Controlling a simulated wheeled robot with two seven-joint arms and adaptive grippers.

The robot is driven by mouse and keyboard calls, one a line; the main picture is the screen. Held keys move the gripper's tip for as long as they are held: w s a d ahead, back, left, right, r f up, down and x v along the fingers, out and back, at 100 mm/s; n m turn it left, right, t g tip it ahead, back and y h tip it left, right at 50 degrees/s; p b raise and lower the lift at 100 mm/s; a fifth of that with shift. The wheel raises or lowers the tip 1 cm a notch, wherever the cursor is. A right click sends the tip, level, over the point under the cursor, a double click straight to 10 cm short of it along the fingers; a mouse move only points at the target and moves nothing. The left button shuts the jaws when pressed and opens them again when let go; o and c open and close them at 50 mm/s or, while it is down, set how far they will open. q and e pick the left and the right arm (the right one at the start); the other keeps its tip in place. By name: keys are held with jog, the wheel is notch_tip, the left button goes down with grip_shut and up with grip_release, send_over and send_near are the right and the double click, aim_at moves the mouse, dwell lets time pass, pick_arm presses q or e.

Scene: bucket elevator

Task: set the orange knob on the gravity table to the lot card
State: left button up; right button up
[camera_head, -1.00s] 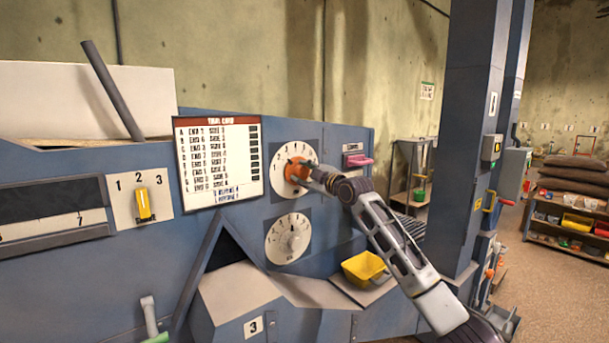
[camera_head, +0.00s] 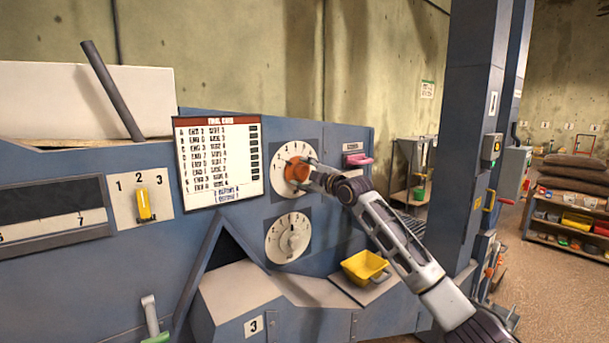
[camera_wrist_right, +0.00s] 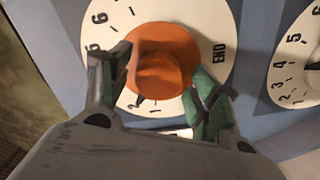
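The orange knob (camera_head: 297,171) sits on a round white numbered dial (camera_head: 280,160) on the blue machine front. My right gripper (camera_head: 304,175) is at the knob, coming from the right. In the right wrist view the knob (camera_wrist_right: 163,62) lies between the spread fingers of my right gripper (camera_wrist_right: 160,78); the left fingertip overlaps its edge, and I cannot tell if either finger touches. A dark pointer shows near the figure 1; END is at the right. The card (camera_head: 217,163) with a red header and lettered rows hangs left of the dial; its small text is blurred. My left gripper is out of view.
A second dial with a pale knob (camera_head: 291,239) sits below. A yellow switch (camera_head: 144,204) is at left. A blue post (camera_head: 473,130) stands right of my arm.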

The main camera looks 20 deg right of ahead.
jog(key=shift+s, duration=0.1)
dwell(0.3)
jog(key=v, duration=1.1)
jog(key=shift+s+d, duration=0.15)
jog(key=shift+s, duration=0.25)
dwell(0.7)
